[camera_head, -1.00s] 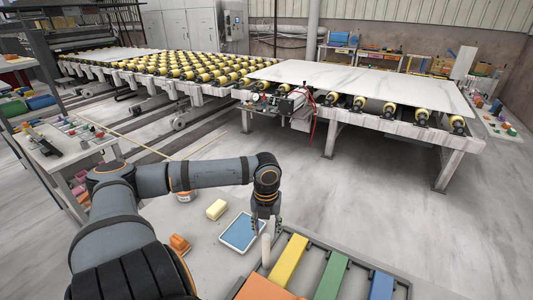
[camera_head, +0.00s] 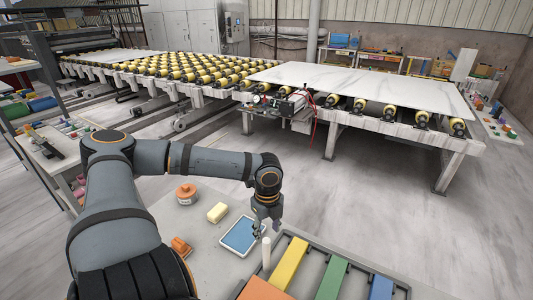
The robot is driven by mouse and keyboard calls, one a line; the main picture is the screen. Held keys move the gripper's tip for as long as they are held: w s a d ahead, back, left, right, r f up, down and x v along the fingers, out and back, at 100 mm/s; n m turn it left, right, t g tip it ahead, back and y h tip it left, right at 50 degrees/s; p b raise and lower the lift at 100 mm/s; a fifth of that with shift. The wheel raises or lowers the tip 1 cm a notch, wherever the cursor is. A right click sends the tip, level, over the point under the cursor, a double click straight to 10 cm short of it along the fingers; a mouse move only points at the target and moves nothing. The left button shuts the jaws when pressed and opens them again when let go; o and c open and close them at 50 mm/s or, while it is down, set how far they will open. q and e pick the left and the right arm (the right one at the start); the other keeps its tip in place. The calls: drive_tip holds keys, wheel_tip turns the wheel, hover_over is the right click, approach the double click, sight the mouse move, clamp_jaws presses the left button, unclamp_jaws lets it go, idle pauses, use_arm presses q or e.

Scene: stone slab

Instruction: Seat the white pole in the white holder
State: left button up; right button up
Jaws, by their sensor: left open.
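The white pole (camera_head: 266,253) stands upright at the near edge of the tray's coloured bars, just right of a blue-topped pad. My left gripper (camera_head: 266,229) is open just above and behind the pole's top, and I see nothing between its fingers. Whether a finger touches the pole I cannot tell. I cannot make out a white holder; the pole's foot is small and partly hidden, so how it is seated is unclear. My right gripper is not in view.
On the grey table stand an orange round container (camera_head: 186,194), a pale yellow block (camera_head: 217,212), an orange item (camera_head: 181,247) and the blue pad (camera_head: 239,236). A tray holds yellow (camera_head: 288,263), green (camera_head: 332,280) and blue (camera_head: 381,287) bars. The roller conveyor with a marble slab (camera_head: 365,82) lies beyond.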

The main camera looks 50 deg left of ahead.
sight(267, 240)
use_arm(q)
wheel_tip(267, 240, down, 5)
drive_tip(key=b, duration=0.3)
drive_tip(key=shift+a, duration=0.1)
drive_tip(key=f+b, duration=0.1)
drive_tip(key=f, duration=0.1)
drive_tip(key=f+b, duration=0.1)
drive_tip(key=f, duration=0.2)
drive_tip(key=shift+s, duration=0.2)
drive_tip(key=shift+f, duration=0.15)
drive_tip(key=shift+w, duration=0.1)
clamp_jaws()
